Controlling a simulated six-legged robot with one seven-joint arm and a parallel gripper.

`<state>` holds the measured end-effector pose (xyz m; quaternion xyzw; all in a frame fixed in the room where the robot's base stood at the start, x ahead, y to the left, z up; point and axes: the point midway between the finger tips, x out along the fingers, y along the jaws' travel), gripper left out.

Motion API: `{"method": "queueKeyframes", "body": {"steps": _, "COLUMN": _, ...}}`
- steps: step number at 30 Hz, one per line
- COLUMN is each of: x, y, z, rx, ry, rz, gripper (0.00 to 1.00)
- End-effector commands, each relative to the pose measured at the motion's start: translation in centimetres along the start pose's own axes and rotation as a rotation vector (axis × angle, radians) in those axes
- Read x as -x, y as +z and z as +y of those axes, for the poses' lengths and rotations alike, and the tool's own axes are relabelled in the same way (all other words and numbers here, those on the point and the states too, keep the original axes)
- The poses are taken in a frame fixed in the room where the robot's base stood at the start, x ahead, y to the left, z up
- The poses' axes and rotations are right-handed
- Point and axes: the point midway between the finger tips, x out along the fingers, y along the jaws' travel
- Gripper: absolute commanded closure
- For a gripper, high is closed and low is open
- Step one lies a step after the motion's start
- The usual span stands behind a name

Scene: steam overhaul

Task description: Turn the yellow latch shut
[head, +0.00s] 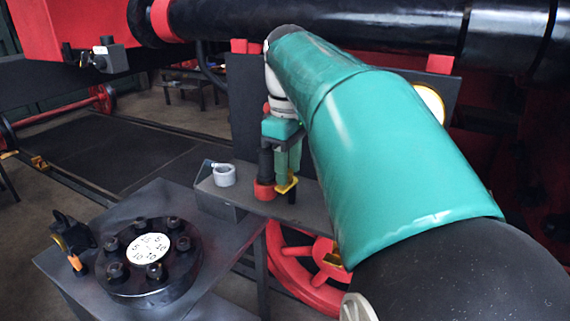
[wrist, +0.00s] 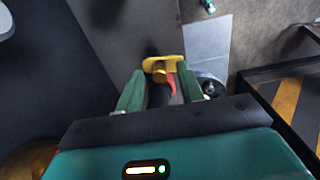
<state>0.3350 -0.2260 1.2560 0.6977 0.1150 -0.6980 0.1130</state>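The yellow latch (head: 287,186) is at the shelf below my gripper, partly hidden by it in the head view. In the wrist view the yellow latch (wrist: 160,64) lies across the space at the fingertips, with a red piece just below it. My gripper (wrist: 160,72) has its two green fingers apart, one on each side of the latch; I cannot tell whether either touches it. In the head view my gripper (head: 286,172) points down at the shelf, beside a dark post with a red end (head: 264,189).
A bolted black flange with a white dial (head: 148,248) sits on a dark bench at front left. A red wheel (head: 300,275) is below the shelf, and a black pipe (head: 320,18) runs above.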

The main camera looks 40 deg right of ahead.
Motion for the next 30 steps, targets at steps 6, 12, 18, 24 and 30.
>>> {"method": "queueKeyframes", "body": {"steps": 6, "x": -0.22, "y": -0.02, "z": 0.0, "rx": 0.0, "ry": 0.0, "rz": 0.0, "gripper": 0.62}}
{"method": "queueKeyframes", "body": {"steps": 12, "x": -0.2, "y": -0.01, "z": 0.01, "rx": -0.001, "ry": 0.0, "rz": 0.0, "gripper": 0.9}}
{"method": "queueKeyframes", "body": {"steps": 18, "x": -0.18, "y": 0.0, "z": 0.01, "rx": -0.002, "ry": 0.0, "rz": -0.001, "gripper": 1.0}}
{"method": "queueKeyframes", "body": {"steps": 24, "x": -0.16, "y": -0.03, "z": 0.02, "rx": -0.027, "ry": 0.0, "rz": 0.0, "gripper": 1.0}}
{"method": "queueKeyframes", "body": {"steps": 30, "x": -0.13, "y": -0.11, "z": 0.06, "rx": -0.109, "ry": 0.0, "rz": 0.0, "gripper": 1.0}}
